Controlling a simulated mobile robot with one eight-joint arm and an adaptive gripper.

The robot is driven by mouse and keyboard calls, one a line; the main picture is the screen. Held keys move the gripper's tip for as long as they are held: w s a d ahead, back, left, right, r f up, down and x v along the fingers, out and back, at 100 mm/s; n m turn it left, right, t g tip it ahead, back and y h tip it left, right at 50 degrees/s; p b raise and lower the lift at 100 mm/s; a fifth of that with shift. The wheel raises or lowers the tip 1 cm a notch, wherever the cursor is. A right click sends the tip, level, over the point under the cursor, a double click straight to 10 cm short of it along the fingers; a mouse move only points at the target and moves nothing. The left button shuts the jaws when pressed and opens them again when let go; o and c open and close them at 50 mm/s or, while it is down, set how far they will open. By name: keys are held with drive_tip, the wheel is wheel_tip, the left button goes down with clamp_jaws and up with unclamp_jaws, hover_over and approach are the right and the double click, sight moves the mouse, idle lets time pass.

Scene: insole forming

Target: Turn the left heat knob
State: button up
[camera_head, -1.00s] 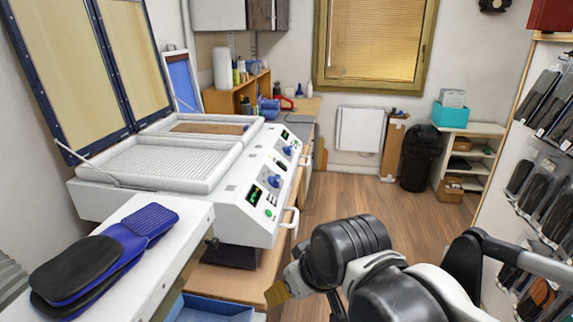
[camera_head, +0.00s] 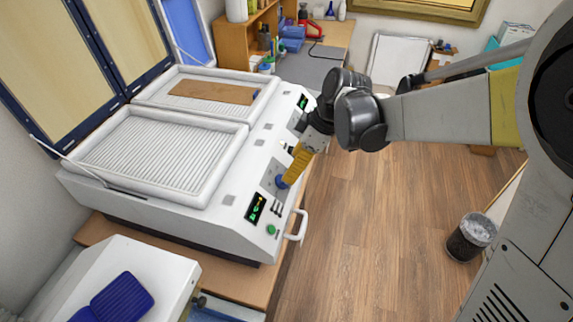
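The white forming machine (camera_head: 150,203) stands on the wooden bench with its sloped control panel facing right. The left heat knob (camera_head: 281,182) is blue and sits beside the nearer green-lit display (camera_head: 256,207). My gripper (camera_head: 287,179), with yellow fingers, points down at this knob. Its tips are at the knob and cover part of it. I cannot tell whether they touch or grip it. The gap between the fingers does not show. The other knob is hidden near my wrist, by the farther display (camera_head: 302,102).
A brown sheet (camera_head: 215,92) lies in the machine's far bed; the near ribbed bed (camera_head: 150,152) is empty. A white handle (camera_head: 298,228) sticks out from the panel's front. A waste bin (camera_head: 470,238) stands on the open wooden floor (camera_head: 365,230) to the right.

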drive_tip(key=x, duration=0.6)
drive_tip(key=shift+w+f+b, duration=0.15)
drive_tip(key=shift+f+b, duration=0.05)
drive_tip(key=shift+b, duration=0.1)
drive_tip(key=c, duration=1.2)
